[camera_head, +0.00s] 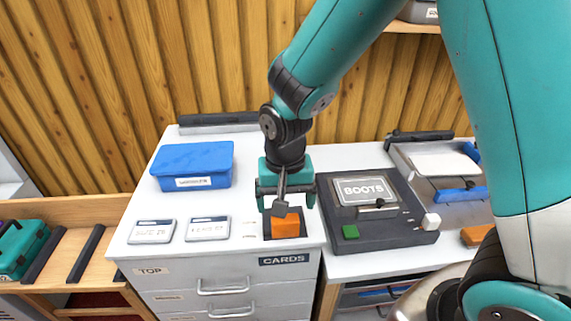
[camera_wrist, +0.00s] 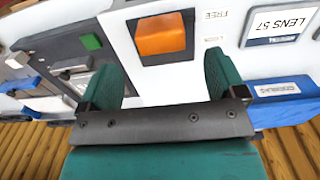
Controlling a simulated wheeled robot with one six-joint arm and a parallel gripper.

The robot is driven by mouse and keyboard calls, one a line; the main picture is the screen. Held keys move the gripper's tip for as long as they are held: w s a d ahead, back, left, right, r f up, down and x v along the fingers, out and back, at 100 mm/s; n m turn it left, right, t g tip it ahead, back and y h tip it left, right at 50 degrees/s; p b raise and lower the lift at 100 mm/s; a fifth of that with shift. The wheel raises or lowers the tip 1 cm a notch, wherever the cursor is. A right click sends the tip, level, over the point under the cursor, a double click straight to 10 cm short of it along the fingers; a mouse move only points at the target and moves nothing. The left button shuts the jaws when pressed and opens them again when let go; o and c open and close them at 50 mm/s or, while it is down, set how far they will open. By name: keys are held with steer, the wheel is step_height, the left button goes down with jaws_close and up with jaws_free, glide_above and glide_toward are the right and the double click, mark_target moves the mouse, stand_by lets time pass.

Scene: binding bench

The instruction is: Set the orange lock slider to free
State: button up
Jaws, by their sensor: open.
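The orange lock slider (camera_head: 286,226) is a block in a dark recessed slot at the front right of the white cabinet top. In the wrist view the slider (camera_wrist: 160,35) lies just ahead of the fingers, with the word FREE printed beside the slot toward the upper right and a smaller mark below it. I cannot tell surely which mark the slider lines up with. My gripper (camera_head: 286,197) points down above the back of the slot. Its green fingers (camera_wrist: 160,80) are apart, with nothing between them, and I see no contact with the slider.
A dark BOOTS device (camera_head: 408,222) with a green button (camera_head: 350,232) stands close right of the slot. Two label cards (camera_head: 152,231) (camera_head: 208,229) lie left. A blue box (camera_head: 193,165) sits behind them. White top is clear between the box and slot.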

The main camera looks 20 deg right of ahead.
step_height(320, 180, up, 11)
steer(key=shift+b, duration=0.35)
steer(key=shift+f, duration=0.15)
steer(key=s+a+r+n+y, duration=0.1)
steer(key=s+r+n+y, duration=0.1)
steer(key=s+n, duration=0.3)
steer(key=s+a+r+n+y, duration=0.1)
steer(key=s+n, duration=0.4)
steer(key=s, duration=0.6)
steer(key=shift+s+a+r+n+y, duration=0.15)
steer(key=shift+a+r+n+y, duration=0.25)
steer(key=shift+a+y, duration=0.2)
steer(key=shift+c, duration=0.2)
stand_by(0.4)
